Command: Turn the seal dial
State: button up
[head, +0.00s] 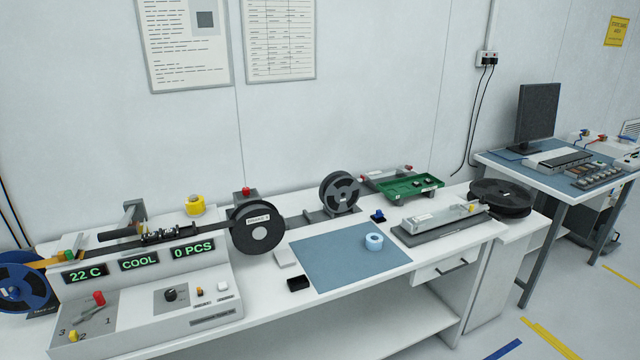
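The taping machine stands at the left end of the white bench, with a white sloped control panel (140,318). A black round knob (169,295) on a grey plate in the middle of the panel looks like the seal dial. Its marks are too small to read. To its left are a red knob (98,298) and a yellow knob (73,336) on a grey plate numbered 1, 2 and 3. The displays above read "22 C" (86,274), "COOL" (139,262) and "0 PCS" (192,250). My gripper is not in view.
A small orange button (200,291) and a white one (222,287) sit right of the knob. A blue reel (15,289) is at the left end, a black reel (257,229) at the right. A blue mat (340,262) holds a tape roll (374,241). The panel front is unobstructed.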

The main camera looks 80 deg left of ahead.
aim_at(170, 295)
jog(key=u, duration=3.45)
jog(key=i, duration=1)
jog(key=u, duration=0.1)
